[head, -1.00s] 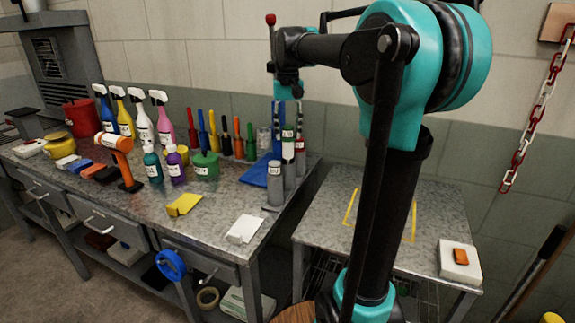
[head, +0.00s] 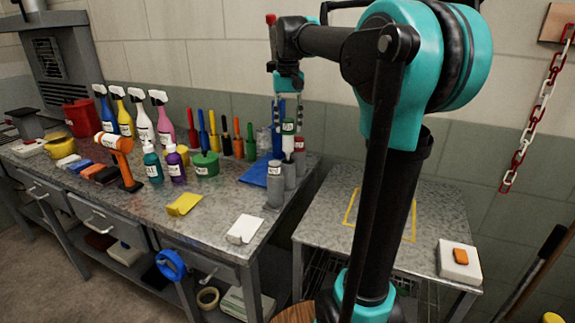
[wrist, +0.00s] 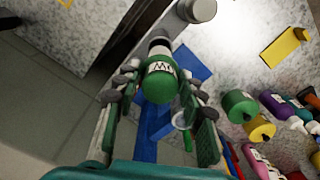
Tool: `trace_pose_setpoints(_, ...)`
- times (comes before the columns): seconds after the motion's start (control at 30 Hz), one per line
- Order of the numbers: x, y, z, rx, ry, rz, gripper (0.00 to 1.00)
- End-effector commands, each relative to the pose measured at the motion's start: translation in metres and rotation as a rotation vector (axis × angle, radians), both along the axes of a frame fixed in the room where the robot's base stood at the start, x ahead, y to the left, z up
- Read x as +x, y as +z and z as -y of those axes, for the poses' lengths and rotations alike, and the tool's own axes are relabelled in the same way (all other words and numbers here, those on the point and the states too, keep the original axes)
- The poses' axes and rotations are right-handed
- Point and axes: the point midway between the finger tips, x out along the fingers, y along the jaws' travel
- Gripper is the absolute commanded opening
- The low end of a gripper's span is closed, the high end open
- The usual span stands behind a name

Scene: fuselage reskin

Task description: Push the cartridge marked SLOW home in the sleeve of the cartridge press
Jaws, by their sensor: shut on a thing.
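My gripper (head: 288,112) is above the back right corner of the workbench, pointing down, shut on a green-ended cartridge (head: 288,127). In the wrist view the cartridge (wrist: 160,82) sits between the two fingers; its white label is only partly readable, with a W visible. A pale section shows below the label, and the cartridge stands upright in line with the middle grey sleeve (head: 289,172). How far it is inside cannot be told. The front grey sleeve (head: 274,188) shows no cartridge above it. A red-topped cartridge (head: 299,143) stands in the back position.
A blue mat (head: 256,174) lies left of the sleeves. Screwdrivers, a green tub (head: 205,164), spray bottles and an orange-and-black tool (head: 122,160) stand further left. A side table (head: 340,225) is at right.

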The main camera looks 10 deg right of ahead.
Motion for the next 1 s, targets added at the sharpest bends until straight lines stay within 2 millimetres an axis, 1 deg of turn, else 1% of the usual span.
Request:
trace_pose_setpoints(0.33, 0.000, 0.006, 0.000, 0.000, 0.000, 0.000, 0.09)
trace_pose_setpoints(0.7, 0.000, 0.030, 0.000, 0.000, 0.000, 0.000, 0.09)
trace_pose_setpoints(1.0, 0.000, 0.032, 0.000, 0.000, 0.000, 0.000, 0.09)
